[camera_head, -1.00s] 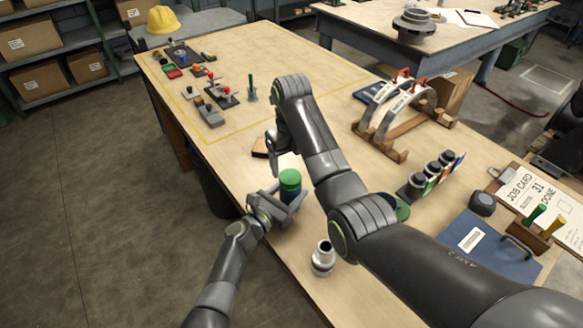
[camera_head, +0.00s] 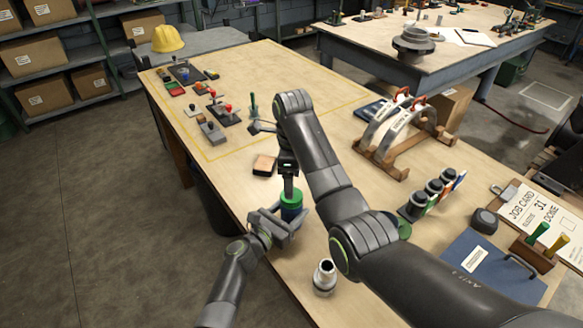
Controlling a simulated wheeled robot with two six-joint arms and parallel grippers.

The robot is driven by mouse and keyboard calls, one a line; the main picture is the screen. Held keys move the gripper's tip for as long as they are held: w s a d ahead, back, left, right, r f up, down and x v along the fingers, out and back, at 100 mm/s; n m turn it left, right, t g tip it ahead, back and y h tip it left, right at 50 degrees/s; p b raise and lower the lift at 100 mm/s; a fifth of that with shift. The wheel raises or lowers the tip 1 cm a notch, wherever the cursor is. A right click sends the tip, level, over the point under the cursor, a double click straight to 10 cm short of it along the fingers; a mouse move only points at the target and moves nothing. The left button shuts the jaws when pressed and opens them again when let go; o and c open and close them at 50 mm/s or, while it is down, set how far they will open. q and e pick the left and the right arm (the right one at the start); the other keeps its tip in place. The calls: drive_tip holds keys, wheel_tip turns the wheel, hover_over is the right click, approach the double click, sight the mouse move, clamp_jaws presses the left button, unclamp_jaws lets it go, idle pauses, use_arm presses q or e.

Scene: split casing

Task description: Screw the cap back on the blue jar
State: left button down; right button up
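The blue jar (camera_head: 291,213) stands upright near the front edge of the bench, with the green cap (camera_head: 292,197) on its top. How far the cap is threaded on cannot be told. My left gripper (camera_head: 285,226) has its jaws around the jar's lower body and is shut on it. My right gripper (camera_head: 288,187) points straight down at the cap from above. Its fingers look narrow and edge-on at the cap's top, and I cannot tell whether they grip it.
A metal fitting (camera_head: 325,277) stands right of the jar near the bench edge. A wooden block (camera_head: 264,165) lies behind the jar. A rack with curved metal parts (camera_head: 400,125), several dark-topped jars (camera_head: 432,195) and a blue board (camera_head: 490,258) are to the right.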

drive_tip(key=n, duration=0.5)
drive_tip(key=shift+r, duration=0.2)
drive_tip(key=n, duration=0.3)
drive_tip(key=shift+r, duration=0.1)
drive_tip(key=n, duration=0.3)
drive_tip(key=shift+w+r, duration=0.1)
drive_tip(key=n, duration=0.5)
drive_tip(key=shift+r, duration=0.2)
drive_tip(key=n, duration=0.3)
drive_tip(key=shift+r, duration=0.15)
drive_tip(key=n, duration=0.4)
drive_tip(key=shift+a+r+n, duration=0.1)
drive_tip(key=shift+r+n, duration=0.05)
drive_tip(key=shift+n, duration=0.25)
drive_tip(key=n, duration=0.4)
drive_tip(key=shift+r, duration=0.2)
drive_tip(key=n, duration=0.4)
drive_tip(key=shift+r, duration=0.1)
